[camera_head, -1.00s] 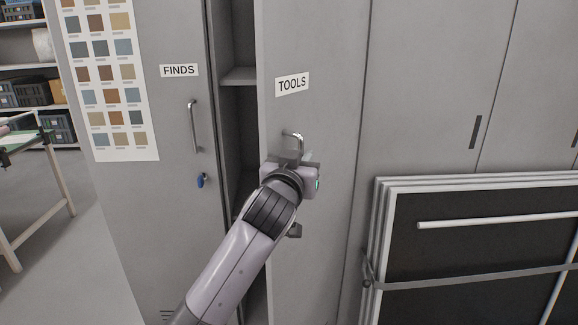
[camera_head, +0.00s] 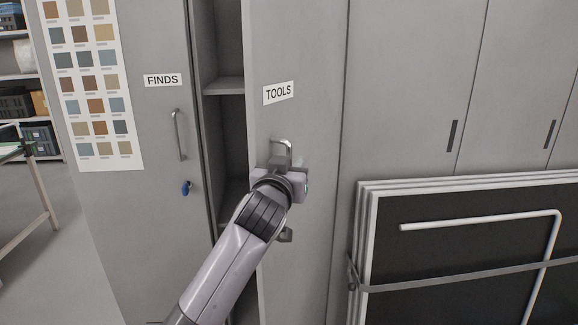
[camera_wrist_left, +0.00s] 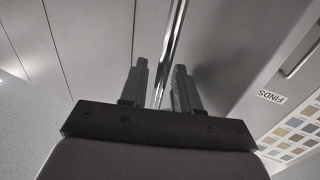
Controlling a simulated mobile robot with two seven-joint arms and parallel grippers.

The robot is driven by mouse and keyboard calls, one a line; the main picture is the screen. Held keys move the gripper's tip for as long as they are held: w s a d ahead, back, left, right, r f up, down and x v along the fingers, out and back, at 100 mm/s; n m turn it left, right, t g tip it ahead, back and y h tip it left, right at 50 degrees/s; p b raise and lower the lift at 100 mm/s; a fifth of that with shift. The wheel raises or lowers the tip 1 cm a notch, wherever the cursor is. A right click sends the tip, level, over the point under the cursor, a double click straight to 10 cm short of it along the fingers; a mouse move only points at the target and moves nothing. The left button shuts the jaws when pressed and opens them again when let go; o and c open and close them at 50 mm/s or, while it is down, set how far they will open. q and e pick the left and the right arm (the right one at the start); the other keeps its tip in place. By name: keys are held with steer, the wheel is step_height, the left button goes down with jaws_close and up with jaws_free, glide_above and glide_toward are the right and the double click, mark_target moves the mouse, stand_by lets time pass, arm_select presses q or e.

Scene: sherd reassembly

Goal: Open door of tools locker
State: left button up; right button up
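The tools locker door (camera_head: 296,130), labelled TOOLS, stands partly open, with a dark gap along its left edge. Its metal handle (camera_head: 283,148) is a upright pull. My left gripper (camera_head: 280,167) is at this handle; its fingertips are hard to see in the head view. My right gripper is not in view.
The FINDS locker door (camera_head: 155,130) on the left is closed, with a key (camera_head: 186,188) in it. Shelves (camera_head: 224,86) show inside the gap. Strapped framed panels (camera_head: 450,230) lean against closed cabinets at right, near the tools door. Open floor (camera_head: 75,260) lies at left.

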arm_select(q)
steer(key=shift+s, duration=0.2)
steer(key=v, duration=0.6)
steer(key=shift+s+b, duration=0.35)
steer(key=shift+a, duration=0.15)
steer(key=shift+c, duration=0.3)
